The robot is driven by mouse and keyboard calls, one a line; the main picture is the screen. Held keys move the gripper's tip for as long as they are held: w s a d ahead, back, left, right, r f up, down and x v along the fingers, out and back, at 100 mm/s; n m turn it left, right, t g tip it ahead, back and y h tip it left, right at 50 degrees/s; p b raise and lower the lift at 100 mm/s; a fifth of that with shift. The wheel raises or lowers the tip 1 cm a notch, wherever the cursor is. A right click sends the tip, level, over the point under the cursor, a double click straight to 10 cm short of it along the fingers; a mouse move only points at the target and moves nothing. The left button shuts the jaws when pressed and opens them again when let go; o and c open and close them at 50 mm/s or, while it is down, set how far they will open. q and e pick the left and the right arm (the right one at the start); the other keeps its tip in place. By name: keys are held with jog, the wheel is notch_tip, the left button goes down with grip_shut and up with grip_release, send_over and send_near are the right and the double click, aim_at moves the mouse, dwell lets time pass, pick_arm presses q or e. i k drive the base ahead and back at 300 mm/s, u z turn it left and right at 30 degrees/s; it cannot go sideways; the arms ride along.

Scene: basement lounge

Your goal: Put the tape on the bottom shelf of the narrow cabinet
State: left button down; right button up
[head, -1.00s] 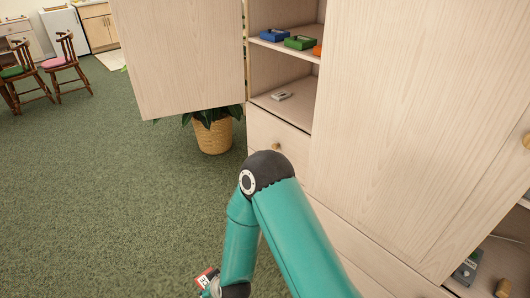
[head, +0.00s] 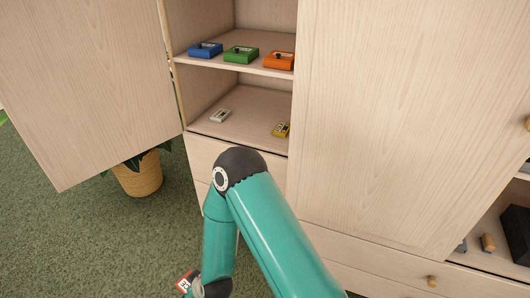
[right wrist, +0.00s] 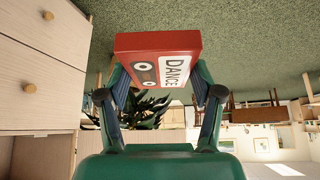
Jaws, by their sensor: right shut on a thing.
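My right gripper (right wrist: 157,95) is shut on a red tape (right wrist: 150,42) with a white label reading "DANCE". The tape also shows at the lower edge of the head view (head: 185,283), low in front of the cabinet and apart from it. The narrow cabinet's door (head: 85,90) stands open to the left. My left gripper is out of view.
The shelf above holds a blue box (head: 205,49), a green box (head: 241,54) and an orange box (head: 279,60). A potted plant (head: 138,176) stands under the open door. Drawers lie below the bottom shelf. A wide closed door (head: 400,110) is at the right.

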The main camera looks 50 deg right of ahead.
aim_at(247, 125)
jog(key=z, duration=0.55)
jog(key=i, duration=1.05)
jog(key=z, duration=0.8)
